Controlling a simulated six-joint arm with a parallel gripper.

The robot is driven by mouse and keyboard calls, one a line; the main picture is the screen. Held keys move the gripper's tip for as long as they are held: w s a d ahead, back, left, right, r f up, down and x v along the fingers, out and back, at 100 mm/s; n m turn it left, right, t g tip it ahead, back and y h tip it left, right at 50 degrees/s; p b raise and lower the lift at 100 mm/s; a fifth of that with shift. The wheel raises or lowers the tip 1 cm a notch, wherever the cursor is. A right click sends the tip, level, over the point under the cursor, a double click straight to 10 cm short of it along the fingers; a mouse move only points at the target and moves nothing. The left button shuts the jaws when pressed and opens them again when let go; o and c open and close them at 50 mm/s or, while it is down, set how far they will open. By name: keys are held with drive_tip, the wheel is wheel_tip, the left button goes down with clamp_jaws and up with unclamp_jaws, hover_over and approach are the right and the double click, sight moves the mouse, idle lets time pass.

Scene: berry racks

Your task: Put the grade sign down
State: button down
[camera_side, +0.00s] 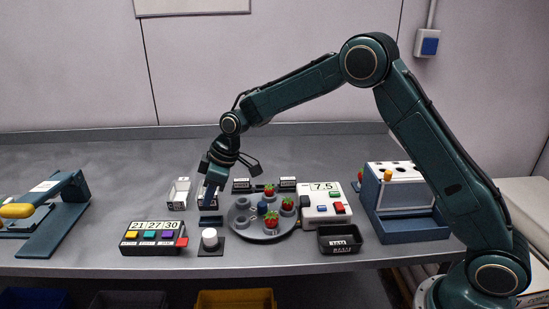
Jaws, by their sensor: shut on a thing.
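My gripper (209,196) points down over the table, left of the round grey tray (240,232). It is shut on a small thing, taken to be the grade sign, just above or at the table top. The sign is mostly hidden by the fingers and too small to read. A dark flat piece (211,220) with a blue edge lies right below the fingertips. I cannot tell whether the held sign touches it or the table.
Close around stand a white open box (179,194), a button box reading 21 27 30 (154,237), a white knob (209,238), strawberries in cups on the tray, a 7.5 display unit (324,203) and a black bin (340,239). The table's back left is clear.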

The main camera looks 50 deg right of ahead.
sight(211, 209)
drive_tip(key=shift+f, duration=2.1)
drive_tip(key=shift+f, duration=0.1)
drive_tip(key=c, duration=1.4)
unclamp_jaws()
drive_tip(key=shift+v, duration=6.1)
